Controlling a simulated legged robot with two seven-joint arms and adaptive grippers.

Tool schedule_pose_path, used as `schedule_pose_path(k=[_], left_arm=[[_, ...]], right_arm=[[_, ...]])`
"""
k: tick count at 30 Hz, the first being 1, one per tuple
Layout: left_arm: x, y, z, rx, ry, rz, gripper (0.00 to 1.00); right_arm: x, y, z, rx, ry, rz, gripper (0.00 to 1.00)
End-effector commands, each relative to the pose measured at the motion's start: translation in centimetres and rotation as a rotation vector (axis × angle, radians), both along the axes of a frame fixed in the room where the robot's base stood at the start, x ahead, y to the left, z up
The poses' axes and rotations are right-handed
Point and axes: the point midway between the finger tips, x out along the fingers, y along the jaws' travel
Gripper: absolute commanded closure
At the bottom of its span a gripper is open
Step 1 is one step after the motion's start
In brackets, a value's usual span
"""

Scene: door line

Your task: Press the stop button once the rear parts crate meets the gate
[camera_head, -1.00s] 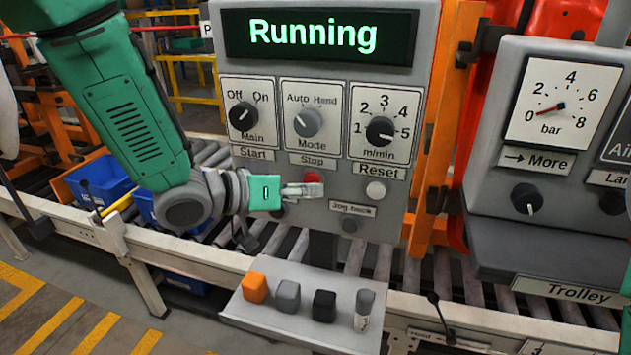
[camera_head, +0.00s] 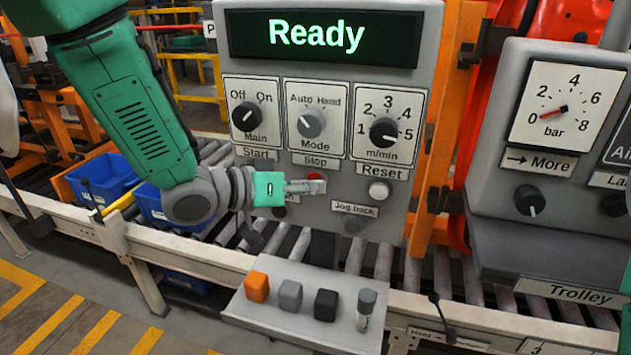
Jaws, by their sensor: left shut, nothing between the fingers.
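My left gripper (camera_head: 314,186) is shut with nothing in it, its fingertips in front of the red stop button (camera_head: 316,177) under the "Stop" label. The fingers hide the lower part of the button; I cannot tell whether they touch it. The panel display (camera_head: 316,35) reads "Ready" in green. Blue crates (camera_head: 104,179) stand on the roller conveyor at left, one partly behind my left arm. I cannot make out the gate or which crate is the rear parts crate. My right gripper is not in view.
The grey panel also holds a white reset button (camera_head: 379,192) and knobs. A small shelf (camera_head: 290,318) below carries several small items. A grey box with a pressure gauge (camera_head: 557,107) stands at right. The conveyor rail (camera_head: 190,262) runs under the panel.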

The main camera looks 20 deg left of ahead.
Motion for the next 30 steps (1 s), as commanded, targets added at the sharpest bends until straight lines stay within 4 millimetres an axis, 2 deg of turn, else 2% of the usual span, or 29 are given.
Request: schedule_pose_path(k=[13,24,30], left_arm=[[0.2,0.2,0.1,0.000,-0.002,0.004,1.00],[-1.7,0.5,0.1,0.000,-0.001,0.003,1.00],[-1.9,0.5,0.0,0.001,-0.002,0.002,1.00]], right_arm=[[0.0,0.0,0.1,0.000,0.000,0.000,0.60],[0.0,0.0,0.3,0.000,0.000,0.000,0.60],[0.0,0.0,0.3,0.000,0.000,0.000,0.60]])
